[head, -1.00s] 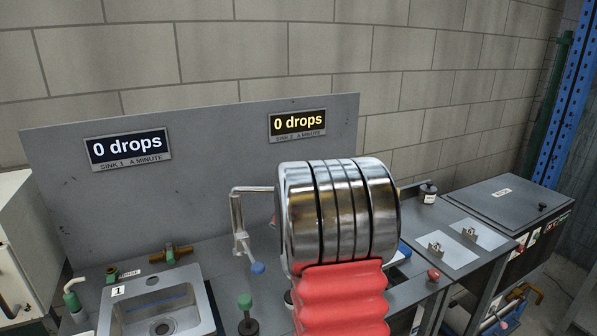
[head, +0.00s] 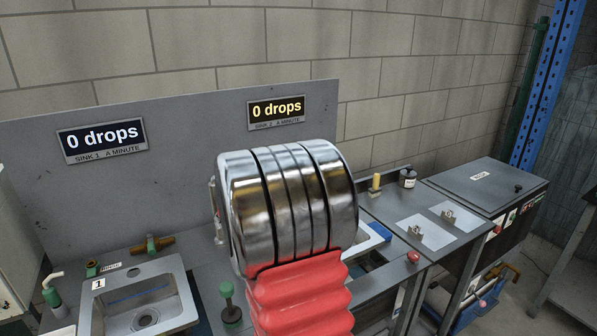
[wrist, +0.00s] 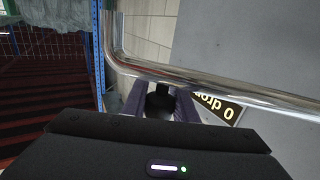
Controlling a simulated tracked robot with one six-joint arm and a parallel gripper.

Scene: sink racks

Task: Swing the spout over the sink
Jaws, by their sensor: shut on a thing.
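The chrome spout (wrist: 225,92) crosses the wrist view as a bright bent pipe at my gripper's fingertips. My gripper (wrist: 160,100) is shut on the spout, with a dark finger on each side of a black knob-like part. In the head view my own silver and red arm hides the gripper and most of the spout. Only a thin upright piece of the spout (head: 215,212) shows at the arm's left edge. The sink on the right (head: 368,238) shows only as a pale edge behind my arm. The sink marked 1 (head: 180,310) is at the lower left.
A grey backboard (head: 200,180) carries the sink 1 sign (head: 102,140) and sink 2 sign (head: 276,111), both reading 0 drops. A green knob (head: 227,289) stands between the sinks. A black-capped bottle (head: 408,177) and yellow post (head: 376,184) stand at the right.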

